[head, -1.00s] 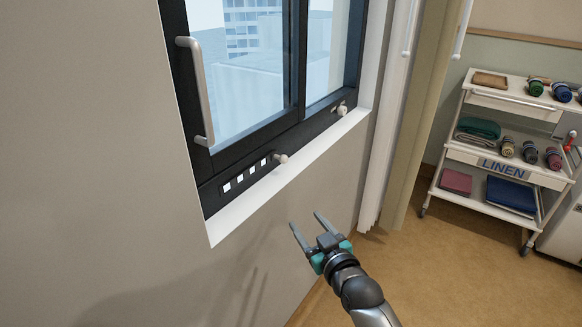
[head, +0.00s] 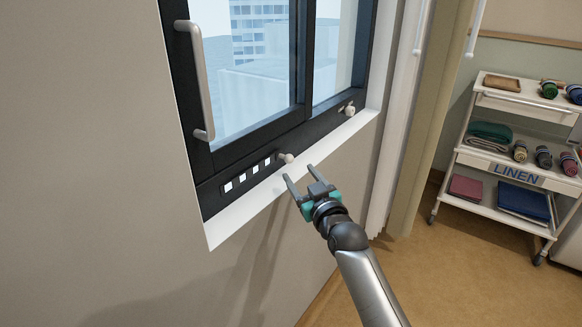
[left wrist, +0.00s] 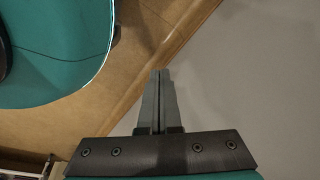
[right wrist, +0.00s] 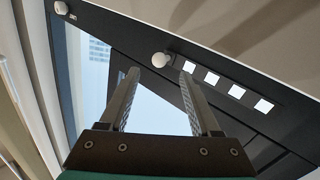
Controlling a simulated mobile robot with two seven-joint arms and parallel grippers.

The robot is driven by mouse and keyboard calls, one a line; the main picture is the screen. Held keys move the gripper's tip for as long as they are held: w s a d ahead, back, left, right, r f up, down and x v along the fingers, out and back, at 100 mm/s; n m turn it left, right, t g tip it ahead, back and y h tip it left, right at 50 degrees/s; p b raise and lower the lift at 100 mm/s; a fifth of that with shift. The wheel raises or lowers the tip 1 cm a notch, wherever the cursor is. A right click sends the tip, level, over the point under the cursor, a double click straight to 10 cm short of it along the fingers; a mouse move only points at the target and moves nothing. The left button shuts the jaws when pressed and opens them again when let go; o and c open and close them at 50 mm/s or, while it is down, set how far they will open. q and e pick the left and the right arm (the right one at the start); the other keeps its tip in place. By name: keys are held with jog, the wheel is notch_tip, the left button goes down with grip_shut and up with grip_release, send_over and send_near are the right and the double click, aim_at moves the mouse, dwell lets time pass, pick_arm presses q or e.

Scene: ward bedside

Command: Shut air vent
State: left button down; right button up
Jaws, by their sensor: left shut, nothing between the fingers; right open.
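The air vent (head: 247,174) is a dark strip with several white square openings, low in the black window frame. A pale knob (head: 286,158) sits at its right end. My right gripper (head: 298,179) is open and empty, just below and beside this knob, in front of the white sill. In the right wrist view the knob (right wrist: 161,59) lies ahead, between the lines of the open fingers, and the vent's white squares (right wrist: 213,78) run off to the right. My left gripper (left wrist: 161,75) is shut and empty, seen only in the left wrist view near a wall and floor.
A second knob (head: 349,109) is on the frame further right. A vertical window handle (head: 196,80) stands at the left. The white sill (head: 235,221) juts below the frame. A linen trolley (head: 515,172) stands at the far right beyond the curtain.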

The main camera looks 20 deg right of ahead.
aim_at(291, 162)
jog(key=w+b, duration=0.1)
jog(key=w, duration=0.3)
jog(key=shift+w+a+b, duration=0.2)
jog(key=shift+b, duration=0.15)
pick_arm(q)
jog(key=w+d+r+b, duration=0.1)
jog(key=w+d+r, duration=0.2)
jog(key=r, duration=0.1)
jog(key=shift+w+r, duration=0.3)
pick_arm(e)
jog(key=shift+w+a, duration=0.1)
jog(key=shift+w, duration=1.15)
grip_shut()
